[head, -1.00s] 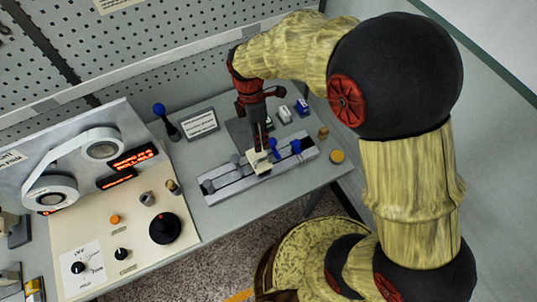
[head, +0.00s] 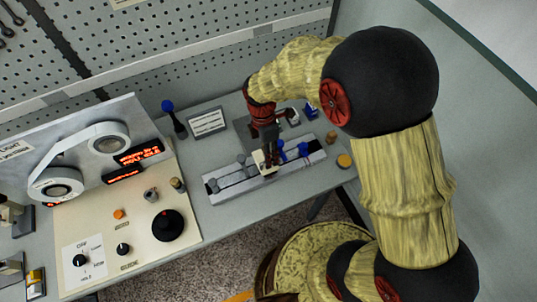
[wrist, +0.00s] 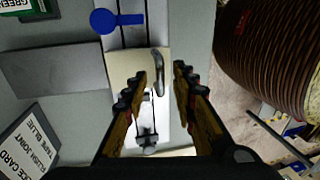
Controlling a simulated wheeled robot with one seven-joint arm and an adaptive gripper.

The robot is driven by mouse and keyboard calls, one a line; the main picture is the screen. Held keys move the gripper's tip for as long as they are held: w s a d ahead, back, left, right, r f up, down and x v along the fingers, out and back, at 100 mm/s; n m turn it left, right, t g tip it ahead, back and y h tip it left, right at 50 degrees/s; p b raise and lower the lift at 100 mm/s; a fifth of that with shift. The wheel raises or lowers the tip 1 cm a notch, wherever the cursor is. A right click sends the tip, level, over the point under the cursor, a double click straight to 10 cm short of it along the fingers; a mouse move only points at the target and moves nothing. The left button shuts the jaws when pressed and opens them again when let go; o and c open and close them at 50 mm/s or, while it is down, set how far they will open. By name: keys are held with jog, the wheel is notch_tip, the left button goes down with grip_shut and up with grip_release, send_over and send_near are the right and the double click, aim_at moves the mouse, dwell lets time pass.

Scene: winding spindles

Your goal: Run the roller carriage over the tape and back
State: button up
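The roller carriage is a cream block (head: 261,161) on a grey rail bed (head: 225,189) on the bench. In the wrist view its cream top (wrist: 125,68) carries a bent metal handle (wrist: 158,66). My gripper (head: 267,158) is over the carriage, pointing down. In the wrist view my gripper (wrist: 160,72) has its two fingers apart, with the handle in the gap between their tips. I cannot see either finger pressing on it. Tape on the rail bed cannot be made out.
Blue clamps (head: 303,150) stand along the rail bed beside the carriage; one also shows in the wrist view (wrist: 104,21). A label card (head: 206,122) and a blue-knobbed lever (head: 169,108) are behind. A control panel (head: 115,215) with a black knob lies left.

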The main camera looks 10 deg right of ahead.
jog(key=shift+c, duration=0.3)
grip_shut()
dwell(0.6)
